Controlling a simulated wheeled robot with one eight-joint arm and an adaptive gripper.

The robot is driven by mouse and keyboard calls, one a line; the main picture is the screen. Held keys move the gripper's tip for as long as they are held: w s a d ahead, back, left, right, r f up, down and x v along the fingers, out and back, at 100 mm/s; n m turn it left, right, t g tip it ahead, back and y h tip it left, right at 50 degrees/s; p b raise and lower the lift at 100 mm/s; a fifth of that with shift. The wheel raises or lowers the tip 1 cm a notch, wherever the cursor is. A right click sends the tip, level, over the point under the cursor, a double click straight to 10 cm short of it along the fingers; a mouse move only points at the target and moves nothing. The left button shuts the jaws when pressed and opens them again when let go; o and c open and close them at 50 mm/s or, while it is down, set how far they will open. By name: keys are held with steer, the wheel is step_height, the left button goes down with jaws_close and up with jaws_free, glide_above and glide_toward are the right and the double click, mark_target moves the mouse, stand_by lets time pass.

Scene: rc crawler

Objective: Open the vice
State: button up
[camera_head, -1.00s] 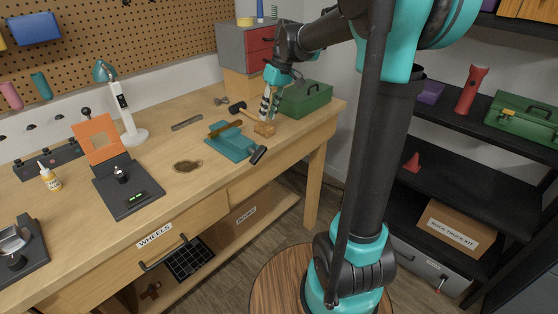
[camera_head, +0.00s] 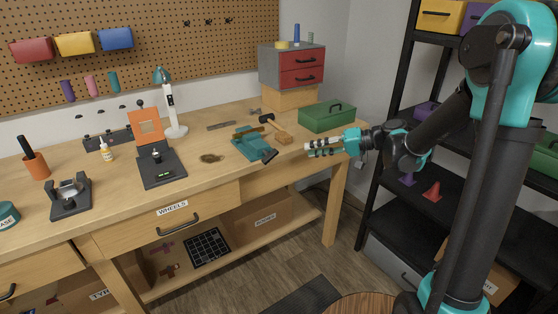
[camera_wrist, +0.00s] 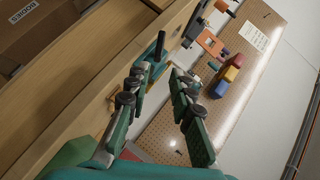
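The teal vice (camera_head: 250,147) sits on the workbench near its front edge, with a black handle (camera_head: 269,156) at its front. A brown strip lies at its jaws; the jaw gap is too small to tell. My gripper (camera_head: 309,149) is to the right of the vice, level and pointing left at it, apart from it. In the wrist view my gripper (camera_wrist: 158,76) has its two fingers spread with nothing between them. The vice shows just beyond the fingertips (camera_wrist: 153,62), partly covered by the left finger.
A mallet (camera_head: 282,137) lies right behind the vice. A green toolbox (camera_head: 327,117) stands at the right back of the bench. A black stand with an orange panel (camera_head: 147,127) stands left. A black shelf (camera_head: 388,165) is at the right. Bench space left of the vice is partly clear.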

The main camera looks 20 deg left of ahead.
mark_target(274, 156)
steer(key=x, duration=1.6)
steer(key=shift+a+f, duration=0.15)
steer(key=shift+a, duration=0.1)
steer(key=shift+c, duration=0.3)
jaws_close()
